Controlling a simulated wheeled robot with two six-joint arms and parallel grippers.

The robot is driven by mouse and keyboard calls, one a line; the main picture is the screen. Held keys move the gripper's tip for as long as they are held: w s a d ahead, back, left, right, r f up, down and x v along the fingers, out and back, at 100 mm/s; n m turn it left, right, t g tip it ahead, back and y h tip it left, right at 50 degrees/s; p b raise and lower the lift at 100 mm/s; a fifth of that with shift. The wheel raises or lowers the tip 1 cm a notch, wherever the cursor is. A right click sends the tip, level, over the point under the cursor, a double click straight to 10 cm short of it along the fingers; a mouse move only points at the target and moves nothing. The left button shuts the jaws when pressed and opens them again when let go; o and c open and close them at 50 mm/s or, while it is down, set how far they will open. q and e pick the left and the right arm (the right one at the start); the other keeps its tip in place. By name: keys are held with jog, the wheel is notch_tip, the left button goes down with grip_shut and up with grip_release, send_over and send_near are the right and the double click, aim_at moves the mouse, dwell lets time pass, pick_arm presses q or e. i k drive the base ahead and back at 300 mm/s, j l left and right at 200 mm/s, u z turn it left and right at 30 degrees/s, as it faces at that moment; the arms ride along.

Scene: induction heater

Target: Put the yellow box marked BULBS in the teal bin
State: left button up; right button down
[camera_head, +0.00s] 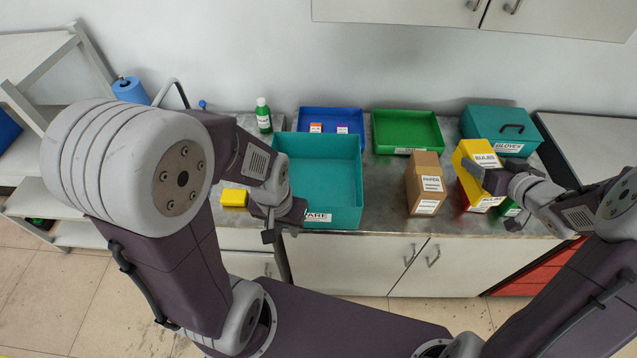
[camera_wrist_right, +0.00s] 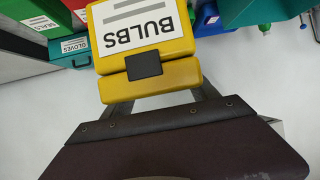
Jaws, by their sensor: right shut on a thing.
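The yellow box marked BULBS (camera_head: 468,152) is at the right of the counter in the head view, and its label faces up. It fills the top of the right wrist view (camera_wrist_right: 174,76), with the label upside down. My right gripper (camera_head: 484,176) is shut on it. The teal bin (camera_head: 352,207) is an open, empty-looking tray at the counter's middle, with a partly hidden label ending in ARE. My left gripper (camera_head: 284,226) is by the bin's front left corner. Its jaws are too unclear to read.
A brown PAPER box (camera_head: 425,180) stands between the bin and the yellow box. Labelled red and green boxes are below the yellow one. Behind are a blue tray (camera_head: 331,112), a green tray (camera_head: 407,120) and a teal GLOVES case (camera_head: 490,120). A green bottle (camera_head: 263,115) stands left.

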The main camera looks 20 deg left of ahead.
aim_at(297, 189)
jog(key=k+j+u, duration=0.1)
jog(key=j, duration=0.7)
jog(key=k+j, duration=0.15)
jog(key=j, duration=0.65)
jog(key=k+j+u, duration=0.15)
jog(key=j, duration=0.65)
jog(key=i+j, duration=0.2)
jog(key=i+l, duration=0.15)
jog(key=u, duration=0.05)
